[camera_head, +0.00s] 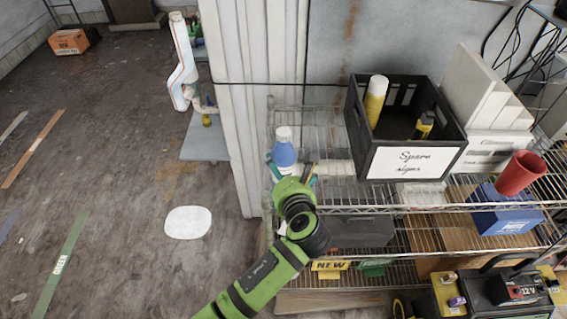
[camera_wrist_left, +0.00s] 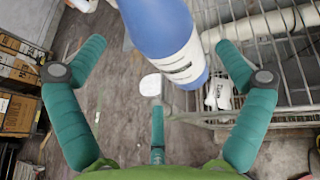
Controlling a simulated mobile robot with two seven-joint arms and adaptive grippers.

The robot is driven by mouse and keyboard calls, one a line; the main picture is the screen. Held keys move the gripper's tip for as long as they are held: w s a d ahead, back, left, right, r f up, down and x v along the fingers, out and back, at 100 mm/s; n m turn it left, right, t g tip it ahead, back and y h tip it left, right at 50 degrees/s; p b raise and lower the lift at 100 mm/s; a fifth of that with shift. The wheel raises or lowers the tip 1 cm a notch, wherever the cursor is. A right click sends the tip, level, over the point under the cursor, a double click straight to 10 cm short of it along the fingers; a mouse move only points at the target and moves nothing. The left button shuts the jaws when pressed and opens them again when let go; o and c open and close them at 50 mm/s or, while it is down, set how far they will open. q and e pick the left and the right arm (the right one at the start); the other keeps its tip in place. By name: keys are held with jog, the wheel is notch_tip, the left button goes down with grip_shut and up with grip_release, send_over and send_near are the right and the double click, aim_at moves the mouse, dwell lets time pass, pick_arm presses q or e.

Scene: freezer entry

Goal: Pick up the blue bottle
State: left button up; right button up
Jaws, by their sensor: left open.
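The blue bottle (camera_head: 284,155) has a white cap and stands at the left end of the wire rack's upper shelf. In the left wrist view the bottle (camera_wrist_left: 165,30) shows large at the top, with a white label near its lower end. My left gripper (camera_head: 292,171) is just in front of the bottle, its teal fingers spread. In the left wrist view my gripper (camera_wrist_left: 161,52) has its fingers wide apart, with the bottle's lower part between and beyond them. I cannot tell whether any finger touches it. My right gripper is not in view.
A red cup (camera_head: 520,173) sits on a blue box (camera_head: 505,218) further right. A white column (camera_head: 228,100) rises left of the rack shelf (camera_head: 335,115). The floor on the left is mostly open.

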aim_at(281, 169)
pick_arm(q)
jog(key=shift+f+p+x, duration=0.2)
jog(key=shift+p+x, duration=0.5)
jog(key=shift+x, duration=1.9)
jog(key=shift+s, duration=0.2)
jog(key=c, duration=1.6)
jog(key=shift+o, duration=0.2)
jog(key=shift+w+r, duration=0.1)
jog(key=shift+r, duration=0.05)
